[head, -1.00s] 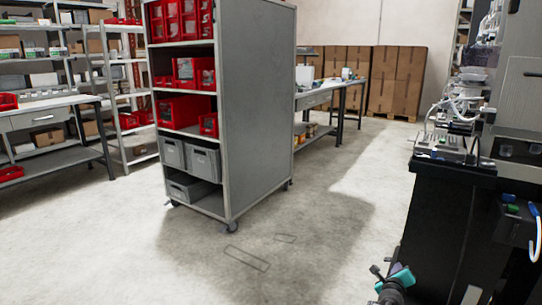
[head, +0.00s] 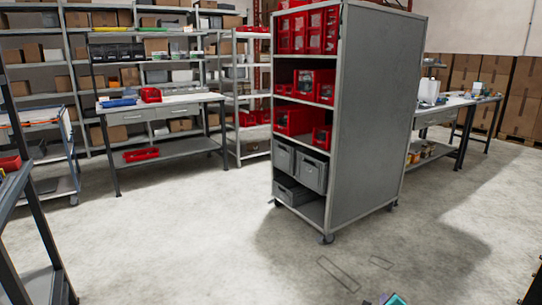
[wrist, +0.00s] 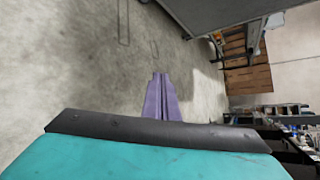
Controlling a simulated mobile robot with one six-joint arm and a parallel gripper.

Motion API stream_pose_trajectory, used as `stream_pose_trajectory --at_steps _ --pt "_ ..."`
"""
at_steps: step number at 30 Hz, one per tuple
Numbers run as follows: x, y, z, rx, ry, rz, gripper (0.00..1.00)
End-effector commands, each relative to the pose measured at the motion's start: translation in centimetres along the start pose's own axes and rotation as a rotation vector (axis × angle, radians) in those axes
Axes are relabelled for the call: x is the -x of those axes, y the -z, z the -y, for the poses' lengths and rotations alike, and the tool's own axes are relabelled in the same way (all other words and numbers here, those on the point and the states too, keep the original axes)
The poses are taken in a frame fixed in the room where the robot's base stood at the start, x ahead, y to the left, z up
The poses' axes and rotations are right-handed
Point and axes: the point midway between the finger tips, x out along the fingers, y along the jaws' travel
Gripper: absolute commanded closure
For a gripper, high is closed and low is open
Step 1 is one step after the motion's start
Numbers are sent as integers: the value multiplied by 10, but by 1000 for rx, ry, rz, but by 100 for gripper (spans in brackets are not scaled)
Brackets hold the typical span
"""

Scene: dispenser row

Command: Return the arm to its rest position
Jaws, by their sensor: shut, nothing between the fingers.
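My gripper (wrist: 160,77) shows in the wrist view as two purple fingers lying close together. It is shut and empty, above bare concrete floor. A teal and black part of my arm fills the bottom of the wrist view. In the head view only a small teal piece of my arm (head: 395,299) shows at the bottom edge, and the fingers are out of sight there.
A grey wheeled cabinet (head: 375,120) with red and grey bins stands ahead. A workbench (head: 160,107) and shelving (head: 60,75) are at the left, another bench (head: 440,112) and cartons (head: 520,95) at the right. Open floor (head: 180,240) lies between.

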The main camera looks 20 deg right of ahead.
Motion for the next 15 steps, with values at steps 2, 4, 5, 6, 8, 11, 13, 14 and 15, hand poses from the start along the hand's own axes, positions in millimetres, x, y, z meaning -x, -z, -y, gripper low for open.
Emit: stream_pose_trajectory --at_steps 2,4,5,6,8,11,13,14,15 --pt "4 -30 -20 50 -46 38 100" --pt "8 -52 -40 96 -84 70 100" --pt "9 -62 -48 117 -101 85 100" --pt "12 -74 -60 145 -123 104 100" --pt "17 -91 -78 189 -156 133 100" --pt "27 -119 -108 263 -213 182 100" --pt "36 -138 -130 317 -253 219 100" --pt "40 -146 -139 340 -270 235 100" --pt "46 -156 -152 374 -293 257 100"
